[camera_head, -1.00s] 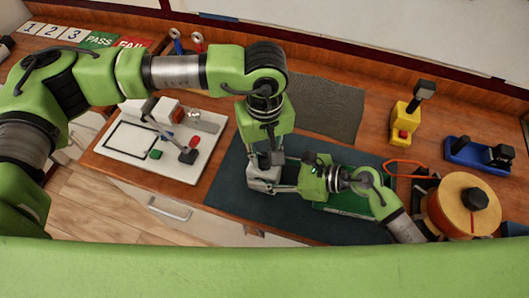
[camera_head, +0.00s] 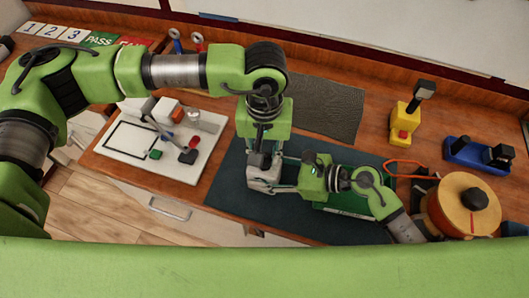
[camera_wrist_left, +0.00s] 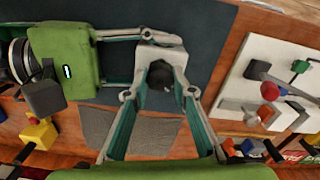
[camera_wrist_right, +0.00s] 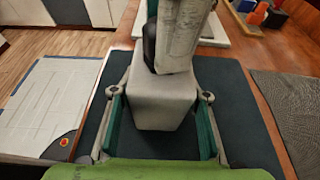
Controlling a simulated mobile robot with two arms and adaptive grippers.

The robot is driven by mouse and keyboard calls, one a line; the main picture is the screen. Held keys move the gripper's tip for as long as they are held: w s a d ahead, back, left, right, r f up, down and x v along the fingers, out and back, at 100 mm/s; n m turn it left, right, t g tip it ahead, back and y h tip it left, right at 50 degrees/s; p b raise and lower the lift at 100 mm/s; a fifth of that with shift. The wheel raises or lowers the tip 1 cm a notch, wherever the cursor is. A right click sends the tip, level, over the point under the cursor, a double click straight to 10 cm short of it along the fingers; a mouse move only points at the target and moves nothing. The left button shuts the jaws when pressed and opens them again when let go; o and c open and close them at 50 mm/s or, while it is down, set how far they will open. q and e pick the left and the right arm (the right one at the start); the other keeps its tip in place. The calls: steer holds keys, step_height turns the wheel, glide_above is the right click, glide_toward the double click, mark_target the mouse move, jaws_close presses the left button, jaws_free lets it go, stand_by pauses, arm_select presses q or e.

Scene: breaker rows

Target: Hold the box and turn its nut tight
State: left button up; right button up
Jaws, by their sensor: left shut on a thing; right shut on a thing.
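The pale grey box (camera_head: 262,184) is held above the dark mat at the middle of the bench. My right gripper (camera_wrist_right: 160,103) is shut on the box, with one finger on each side of it. My left gripper (camera_wrist_left: 160,84) comes down from above and is shut on the dark nut (camera_wrist_left: 160,74) at the top of the box. In the right wrist view, a grey left finger and a black part stand over the box (camera_wrist_right: 160,112). The left gripper hides most of the nut in the head view, so its seating cannot be told.
The dark mat (camera_head: 230,190) lies under both grippers, with a green tray (camera_head: 345,208) beneath my right arm. A white board with small parts (camera_head: 120,165) lies left. A yellow device (camera_head: 404,122), a blue device (camera_head: 465,152) and a round orange-topped unit (camera_head: 462,215) stand right.

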arm_select(q)
steer(key=o, duration=1.1)
step_height(320, 180, up, 12)
arm_select(e)
steer(key=o, duration=1.6)
